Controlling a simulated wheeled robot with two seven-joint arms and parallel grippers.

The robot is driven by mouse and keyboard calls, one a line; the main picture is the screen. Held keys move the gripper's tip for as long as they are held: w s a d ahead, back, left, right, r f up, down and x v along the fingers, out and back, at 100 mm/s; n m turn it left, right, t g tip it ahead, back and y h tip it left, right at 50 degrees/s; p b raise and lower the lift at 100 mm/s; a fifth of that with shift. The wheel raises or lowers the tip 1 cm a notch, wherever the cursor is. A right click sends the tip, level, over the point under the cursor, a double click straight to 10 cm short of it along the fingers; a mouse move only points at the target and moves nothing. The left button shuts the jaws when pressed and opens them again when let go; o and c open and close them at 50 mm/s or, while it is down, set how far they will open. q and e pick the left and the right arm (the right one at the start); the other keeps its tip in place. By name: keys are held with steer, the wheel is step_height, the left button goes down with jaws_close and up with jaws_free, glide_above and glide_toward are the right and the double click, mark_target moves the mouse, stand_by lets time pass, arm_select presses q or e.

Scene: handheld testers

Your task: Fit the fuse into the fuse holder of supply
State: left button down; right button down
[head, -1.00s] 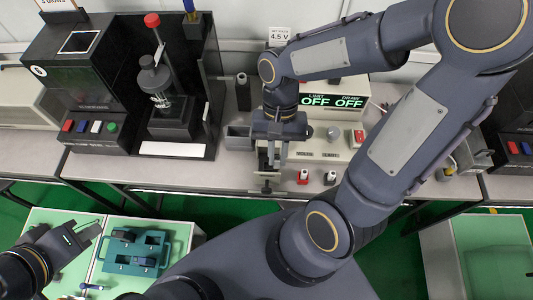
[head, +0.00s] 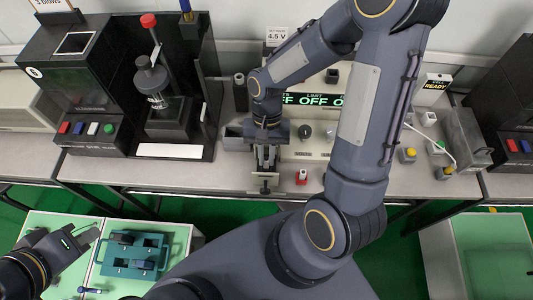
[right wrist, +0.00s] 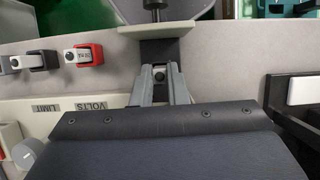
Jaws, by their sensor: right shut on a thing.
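The supply (head: 310,150) stands on the bench with a lit OFF display, partly hidden by my right arm. My right gripper (head: 266,165) points down at its front left corner. In the right wrist view the gripper (right wrist: 160,82) is shut on a small dark piece (right wrist: 159,74) with a round detail. I cannot tell whether this piece is the fuse or part of the fuse holder. A dark upright bracket (right wrist: 157,48) lies just beyond the fingertips; I cannot tell if it touches. My left gripper (head: 84,238) is low at the left; its jaw gap is unclear.
A red terminal (right wrist: 88,54) and a dark terminal (right wrist: 30,62) sit beside the right gripper. A small grey bin (head: 237,138) is left of it. A black tester (head: 90,85) stands further left. A teal tray (head: 118,268) lies below, near my left gripper.

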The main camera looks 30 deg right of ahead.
steer(key=shift+f, duration=0.25)
steer(key=c, duration=1.4)
jaws_free()
steer(key=shift+r, duration=0.1)
steer(key=shift+c, duration=0.2)
steer(key=v, duration=1.1)
steer(key=shift+r+p, duration=0.25)
steer(key=shift+p, duration=0.1)
steer(key=s+r+n+t+y, duration=0.1)
steer(key=s+r+n+t, duration=0.3)
steer(key=s+r+t, duration=0.3)
steer(key=shift+s+r+n+t, duration=0.35)
steer(key=shift+s+t, duration=0.95)
steer(key=shift+s, duration=0.65)
